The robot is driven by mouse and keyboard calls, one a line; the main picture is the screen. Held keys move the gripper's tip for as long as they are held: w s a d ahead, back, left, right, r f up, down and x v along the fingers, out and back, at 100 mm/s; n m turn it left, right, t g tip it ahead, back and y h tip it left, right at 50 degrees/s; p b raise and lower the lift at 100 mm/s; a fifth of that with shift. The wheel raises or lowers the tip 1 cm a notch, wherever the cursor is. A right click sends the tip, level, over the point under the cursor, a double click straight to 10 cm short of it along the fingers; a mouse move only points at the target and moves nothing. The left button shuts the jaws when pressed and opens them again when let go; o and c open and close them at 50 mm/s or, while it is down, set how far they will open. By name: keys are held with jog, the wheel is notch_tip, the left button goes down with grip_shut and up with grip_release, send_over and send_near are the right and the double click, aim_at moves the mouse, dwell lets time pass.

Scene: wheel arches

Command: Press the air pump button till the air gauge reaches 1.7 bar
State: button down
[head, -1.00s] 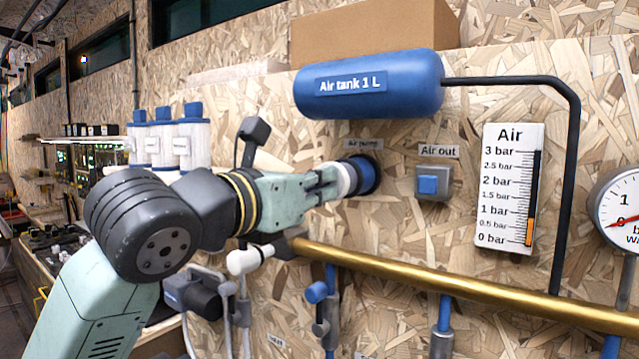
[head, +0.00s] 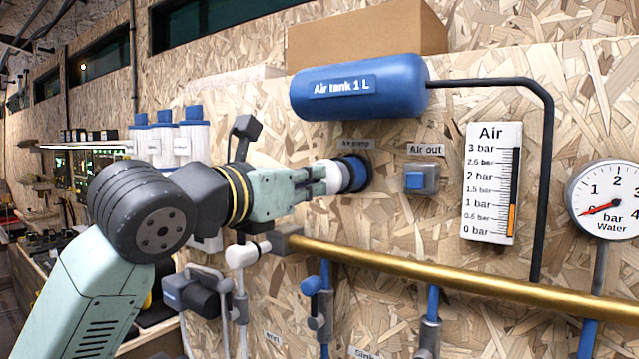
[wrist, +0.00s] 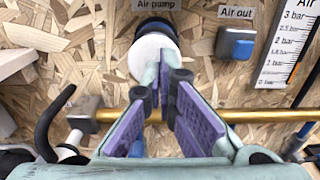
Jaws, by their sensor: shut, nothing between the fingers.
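The air pump button is a round white cap (head: 331,177) on a blue and dark housing (head: 358,172) under the "Air pump" label. It sticks out from the wall panel. My gripper (head: 318,182) is shut and empty, its fingertips at the front of the white cap. In the wrist view the gripper (wrist: 166,82) overlaps the lower right of the white cap (wrist: 152,58); I cannot tell if they touch. The air gauge (head: 491,184) is a white upright scale on the wall. Its orange column ends near the 1 bar mark.
The "Air out" button (head: 419,180) sits right of the pump. The blue air tank (head: 360,88) is above. A brass pipe (head: 430,270) runs below my gripper. A round water gauge (head: 606,200) hangs at the right, near black tubing (head: 546,180).

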jog(key=b+v, duration=0.3)
jog(key=v, duration=0.7)
jog(key=shift+s, duration=0.2)
jog(key=shift+r, duration=0.1)
jog(key=x, duration=1)
jog(key=shift+w+b, duration=0.15)
jog(key=shift+b, duration=0.15)
jog(key=shift+w, duration=0.1)
jog(key=shift+s+a+b, duration=0.1)
jog(key=shift+s+b, duration=0.1)
jog(key=shift+b, duration=0.4)
dwell(0.4)
jog(key=shift+w, duration=0.15)
